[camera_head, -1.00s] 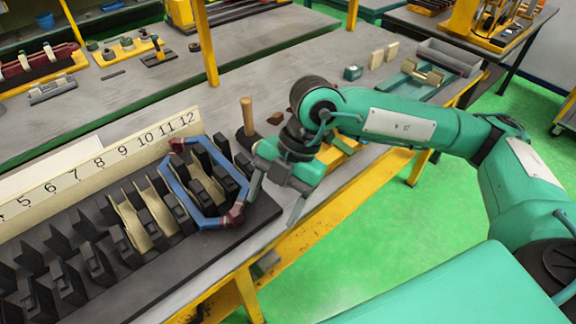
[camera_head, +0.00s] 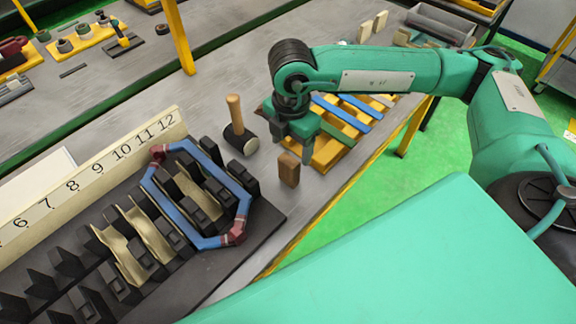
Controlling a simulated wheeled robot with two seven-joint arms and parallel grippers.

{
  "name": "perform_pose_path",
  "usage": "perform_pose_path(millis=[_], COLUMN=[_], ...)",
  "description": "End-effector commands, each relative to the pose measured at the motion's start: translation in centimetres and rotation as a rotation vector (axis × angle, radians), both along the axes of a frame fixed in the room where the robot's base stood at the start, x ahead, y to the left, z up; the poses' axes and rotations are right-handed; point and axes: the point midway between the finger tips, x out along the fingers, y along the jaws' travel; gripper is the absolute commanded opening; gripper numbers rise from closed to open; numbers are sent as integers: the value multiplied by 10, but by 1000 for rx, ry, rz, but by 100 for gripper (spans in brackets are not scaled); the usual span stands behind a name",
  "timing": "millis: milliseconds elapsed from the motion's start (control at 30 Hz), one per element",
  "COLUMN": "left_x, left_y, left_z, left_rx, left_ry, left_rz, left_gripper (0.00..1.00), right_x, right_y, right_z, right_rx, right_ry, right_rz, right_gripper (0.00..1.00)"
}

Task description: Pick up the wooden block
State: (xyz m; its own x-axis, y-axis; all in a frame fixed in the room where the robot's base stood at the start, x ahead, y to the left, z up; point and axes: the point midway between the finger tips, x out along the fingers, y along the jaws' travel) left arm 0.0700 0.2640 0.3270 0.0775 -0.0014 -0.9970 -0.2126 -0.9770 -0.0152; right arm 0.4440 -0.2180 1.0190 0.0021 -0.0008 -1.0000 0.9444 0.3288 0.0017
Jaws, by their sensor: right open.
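A small brown wooden block (camera_head: 289,169) stands upright on the grey workbench, near its front edge. My right gripper (camera_head: 288,143) is open, pointing down just behind and above the block in the picture. The block's top lies close to the fingers; I cannot tell whether they touch it. My left gripper is not in view.
A mallet (camera_head: 240,138) with a wooden handle stands left of the block. The numbered stator rack (camera_head: 262,232) holds a blue coil (camera_head: 166,206). A yellow tray (camera_head: 330,150) with blue and green strips lies right of my gripper. Pale blocks (camera_head: 365,32) stand farther back.

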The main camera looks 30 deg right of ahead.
Motion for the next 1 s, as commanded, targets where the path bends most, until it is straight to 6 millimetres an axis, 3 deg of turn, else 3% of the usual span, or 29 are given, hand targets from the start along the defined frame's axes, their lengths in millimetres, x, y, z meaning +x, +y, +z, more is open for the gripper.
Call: perform_pose_path(millis=[167, 367, 500, 700, 967, 1000], left_x=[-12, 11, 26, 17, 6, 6], left_y=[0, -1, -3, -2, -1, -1], left_z=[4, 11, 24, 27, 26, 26], left_rx=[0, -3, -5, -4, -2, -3], left_ry=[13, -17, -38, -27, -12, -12], left_rz=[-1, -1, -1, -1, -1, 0], left_gripper=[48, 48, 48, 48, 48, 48], right_x=[0, 1, 4, 5, 5, 5], right_y=[0, 0, 1, 0, 0, 0], right_z=[-25, -37, -56, -81, -84, -84], right_rx=[0, 1, -1, 1, 1, 1], right_ry=[2, 1, 4, 1, -1, -1], right_rz=[-1, 0, 0, -1, 0, 0], right_gripper=[69, 69, 69, 69, 69, 61])
